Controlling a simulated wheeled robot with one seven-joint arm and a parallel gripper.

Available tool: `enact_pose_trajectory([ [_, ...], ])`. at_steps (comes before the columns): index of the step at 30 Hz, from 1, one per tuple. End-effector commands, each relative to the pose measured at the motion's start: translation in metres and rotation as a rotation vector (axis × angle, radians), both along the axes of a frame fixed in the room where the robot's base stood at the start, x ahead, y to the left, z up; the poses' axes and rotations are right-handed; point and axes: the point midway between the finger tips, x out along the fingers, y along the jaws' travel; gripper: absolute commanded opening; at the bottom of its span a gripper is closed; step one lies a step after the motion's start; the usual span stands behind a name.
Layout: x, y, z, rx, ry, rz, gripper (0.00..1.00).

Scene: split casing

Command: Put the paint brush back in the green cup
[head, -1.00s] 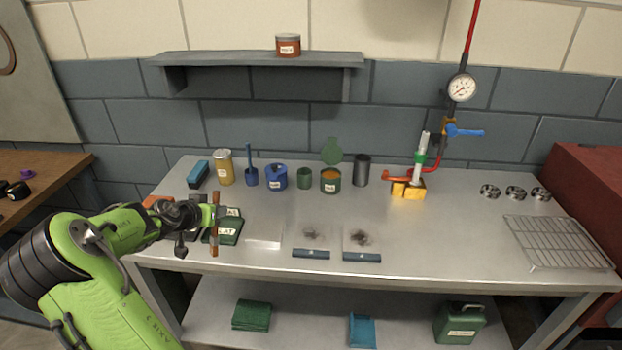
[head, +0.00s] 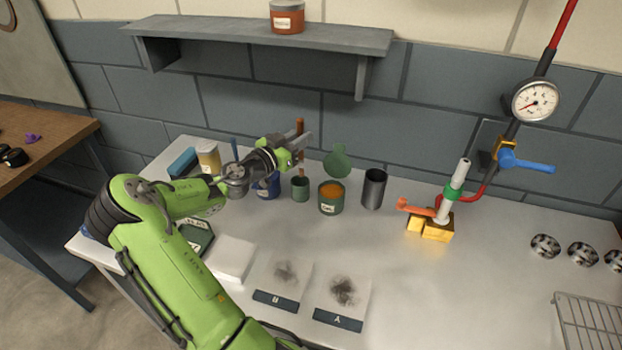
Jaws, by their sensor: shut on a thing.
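The paint brush (head: 300,126) has a reddish-brown handle and stands upright in my gripper (head: 299,148), which is shut on it. The small green cup (head: 300,190) stands on the bench directly below the brush in the head view. The brush's lower end shows at the cup's mouth. I cannot tell whether it is inside the rim or just above it. My gripper is above the cup and reaches in from the left.
A green tin of orange contents (head: 331,198) stands close right of the cup, with a dark cylinder (head: 374,188) beyond. A blue container (head: 267,188) is close on the left, partly behind my arm. A shelf (head: 260,34) hangs above. The bench front holds two smudged sheets.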

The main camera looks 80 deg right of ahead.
Motion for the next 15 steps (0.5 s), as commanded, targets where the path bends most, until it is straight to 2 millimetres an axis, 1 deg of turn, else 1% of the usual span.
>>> enact_pose_trajectory([
  [1,0.000,0.000,-0.016,0.006,0.007,0.001,0.00],
  [3,0.000,0.000,-0.033,0.006,0.007,0.001,0.00],
  [8,0.000,0.000,-0.055,0.004,0.003,0.001,0.00],
  [12,0.000,0.000,-0.080,0.006,0.005,0.000,0.00],
  [15,0.000,0.000,-0.087,0.003,0.001,0.000,0.00],
])
